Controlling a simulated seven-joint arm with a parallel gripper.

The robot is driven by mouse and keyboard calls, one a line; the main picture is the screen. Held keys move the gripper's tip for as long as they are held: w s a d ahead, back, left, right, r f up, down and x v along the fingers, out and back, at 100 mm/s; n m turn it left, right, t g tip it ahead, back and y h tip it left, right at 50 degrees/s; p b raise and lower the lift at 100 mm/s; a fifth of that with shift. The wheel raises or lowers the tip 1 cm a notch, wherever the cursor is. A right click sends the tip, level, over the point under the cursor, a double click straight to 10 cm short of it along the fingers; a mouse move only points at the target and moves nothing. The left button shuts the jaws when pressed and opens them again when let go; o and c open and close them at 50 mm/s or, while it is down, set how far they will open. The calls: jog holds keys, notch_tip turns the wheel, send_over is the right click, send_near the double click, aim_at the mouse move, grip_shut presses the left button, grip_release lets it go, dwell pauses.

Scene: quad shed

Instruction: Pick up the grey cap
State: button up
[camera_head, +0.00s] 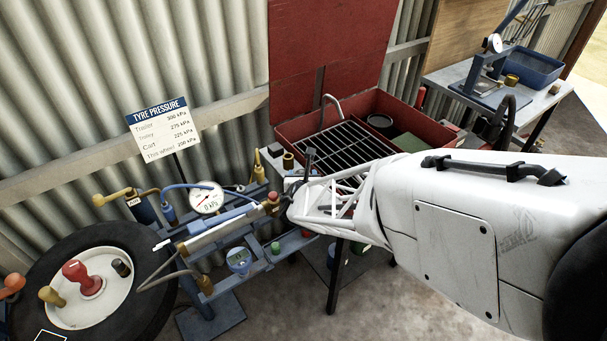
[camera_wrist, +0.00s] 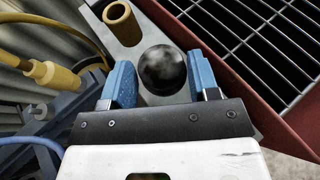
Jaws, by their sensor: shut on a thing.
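My gripper (camera_wrist: 162,88) shows in the wrist view with a blue finger on each side of a dark, mottled, rounded thing. This thing looks like the grey cap (camera_wrist: 163,69), though it appears nearly black here. Both fingers press against its sides, so the gripper is shut on it. Below it is a light grey plate (camera_wrist: 124,56); whether the cap touches the plate I cannot tell. In the head view my white arm reaches in from the right, and the cap cannot be made out there.
A brass cup (camera_wrist: 122,22) stands on the plate just beyond the left finger. A red bin with a black grate (camera_head: 345,146) lies close on the right. A pressure gauge (camera_head: 206,198) and hoses crowd the left. A tyre (camera_head: 140,240) lies at lower left.

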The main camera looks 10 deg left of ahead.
jog(key=shift+r, duration=0.1)
jog(key=shift+r, duration=0.7)
notch_tip(320, 180, up, 2)
jog(key=shift+r, duration=0.15)
jog(key=s+d, duration=0.3)
jog(key=s, duration=0.4)
jog(key=s+d+r, duration=0.1)
jog(key=s+d, duration=0.3)
jog(key=s, duration=0.3)
jog(key=shift+s+d, duration=0.15)
jog(key=shift+r, duration=0.1)
jog(key=w+a+r+n+g+y, duration=0.1)
jog(key=w+a+r+n+y, duration=0.1)
jog(key=w+a+r, duration=0.2)
jog(key=w+a+r+n+g+y, duration=0.1)
jog(key=w+a+r, duration=0.4)
jog(key=w+a, duration=0.5)
jog(key=w+a+r+n+g+y, duration=0.1)
jog(key=w+a+r, duration=0.4)
jog(key=a, duration=1.4)
jog(key=w+n+y, duration=0.1)
jog(key=w+y, duration=0.1)
jog(key=shift+w+a+n, duration=0.2)
jog(key=shift+w+n, duration=0.1)
jog(key=shift+n, duration=0.1)
